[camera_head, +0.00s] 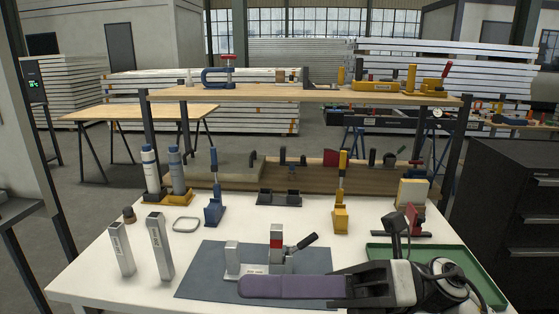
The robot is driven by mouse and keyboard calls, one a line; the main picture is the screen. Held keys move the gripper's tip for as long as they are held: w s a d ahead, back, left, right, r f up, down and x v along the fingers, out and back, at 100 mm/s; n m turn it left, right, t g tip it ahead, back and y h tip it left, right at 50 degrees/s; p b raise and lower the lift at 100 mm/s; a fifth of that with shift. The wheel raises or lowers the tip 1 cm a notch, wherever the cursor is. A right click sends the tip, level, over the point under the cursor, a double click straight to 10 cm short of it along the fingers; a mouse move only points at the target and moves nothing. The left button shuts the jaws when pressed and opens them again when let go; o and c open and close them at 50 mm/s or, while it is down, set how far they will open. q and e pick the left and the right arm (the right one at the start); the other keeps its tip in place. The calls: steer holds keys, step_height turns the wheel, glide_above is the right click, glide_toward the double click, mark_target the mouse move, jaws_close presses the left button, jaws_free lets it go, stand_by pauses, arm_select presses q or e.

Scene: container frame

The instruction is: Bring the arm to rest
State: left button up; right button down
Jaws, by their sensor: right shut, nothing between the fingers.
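My right arm comes in from the lower right, low over the front of the white table (205,298). Its gripper (262,287) points left across the front of the grey mat (205,272). It is shut and holds nothing. A long, flat purple-grey part reaches left from its black body and seems to be the closed fingers. Behind it on the mat stands a small metal fixture (232,258) with a red-banded block (277,237) and a black-handled lever (302,244). The gripper hides part of the fixture's base; I cannot tell if they touch. My left gripper is out of view.
A green tray (487,284) lies partly under my right arm. Two upright grey blocks (160,246) (121,249) stand left of the mat. Blue and yellow tools (214,203) (340,219) stand behind. A raised wooden shelf (270,92) crosses the back; a black drawer cabinet (505,210) stands right.

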steer(key=w+d+f+m+t+h, duration=0.1)
steer(key=w+d+f+m+t, duration=0.3)
steer(key=m+t, duration=0.6)
steer(key=w+d+f+m+t, duration=0.25)
steer(key=w+m+t, duration=0.25)
steer(key=m+t, duration=0.45)
steer(key=d+f+m+t+h, duration=0.1)
steer(key=d+f+m+h, duration=0.2)
steer(key=f+m+h, duration=0.45)
steer(key=d+f+m+h, duration=0.35)
steer(key=f+m, duration=0.45)
steer(key=f, duration=0.3)
steer(key=s+d+f+m+g+h, duration=0.2)
steer(key=s+f+m+g, duration=0.2)
steer(key=s+f, duration=0.5)
steer(key=s+d+f+m+g+h, duration=0.3)
steer(key=s+f, duration=0.6)
steer(key=f, duration=0.5)
steer(key=shift+s+f+m+g+h, duration=0.15)
steer(key=shift+f+m+g+h, duration=0.2)
steer(key=shift+m+g, duration=0.55)
